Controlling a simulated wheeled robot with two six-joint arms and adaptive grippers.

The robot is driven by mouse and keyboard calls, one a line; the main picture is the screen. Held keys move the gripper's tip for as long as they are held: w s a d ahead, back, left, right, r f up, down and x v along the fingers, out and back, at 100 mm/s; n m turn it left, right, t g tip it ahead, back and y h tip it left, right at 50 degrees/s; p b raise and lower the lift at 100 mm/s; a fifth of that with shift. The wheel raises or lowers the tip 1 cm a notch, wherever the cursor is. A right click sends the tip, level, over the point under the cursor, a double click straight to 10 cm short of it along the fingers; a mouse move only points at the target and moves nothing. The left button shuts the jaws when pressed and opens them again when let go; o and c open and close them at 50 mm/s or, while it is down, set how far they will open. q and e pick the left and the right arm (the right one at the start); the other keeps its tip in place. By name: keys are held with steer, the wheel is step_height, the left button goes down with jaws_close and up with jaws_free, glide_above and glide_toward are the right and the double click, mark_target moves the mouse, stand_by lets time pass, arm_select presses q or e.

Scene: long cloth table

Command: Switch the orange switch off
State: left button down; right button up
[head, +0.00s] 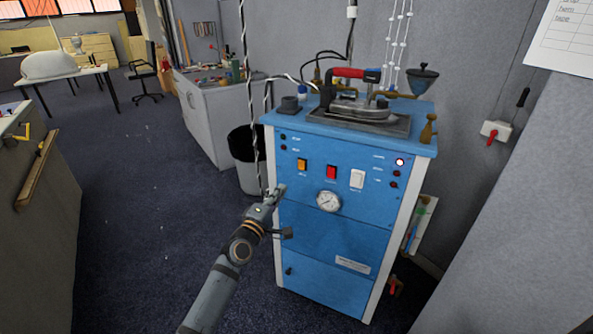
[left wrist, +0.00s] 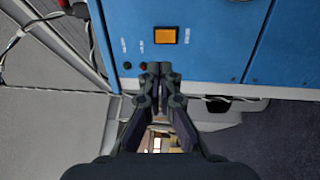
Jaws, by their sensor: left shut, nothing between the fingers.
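The orange switch (head: 302,165) is on the upper left of the blue machine's (head: 325,245) front panel. It also shows in the left wrist view (left wrist: 166,35), just past my fingertips. My left gripper (head: 277,192) is shut and empty, below and to the left of the orange switch in the head view. In the left wrist view its closed fingertips (left wrist: 153,70) are close to the panel, apart from the switch. I cannot tell the switch's rocker position. My right gripper is not in view.
A red switch (head: 331,172) and a white switch (head: 357,178) sit right of the orange one, with a gauge (head: 328,201) below. An iron (head: 360,106) stands on top. A black bin (head: 246,160) and hanging cables are at the left.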

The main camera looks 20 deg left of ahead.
arm_select(q)
steer(key=b, duration=0.3)
glide_toward(301, 162)
steer(key=w, duration=0.5)
steer(key=shift+w+d, duration=0.2)
steer(key=shift+d, duration=0.05)
steer(key=shift+w, duration=0.4)
steer(key=shift+w+d, duration=0.1)
steer(key=shift+w, duration=0.1)
steer(key=shift+w+r, duration=0.4)
steer(key=shift+r, duration=0.05)
steer(key=shift+s+f, duration=0.1)
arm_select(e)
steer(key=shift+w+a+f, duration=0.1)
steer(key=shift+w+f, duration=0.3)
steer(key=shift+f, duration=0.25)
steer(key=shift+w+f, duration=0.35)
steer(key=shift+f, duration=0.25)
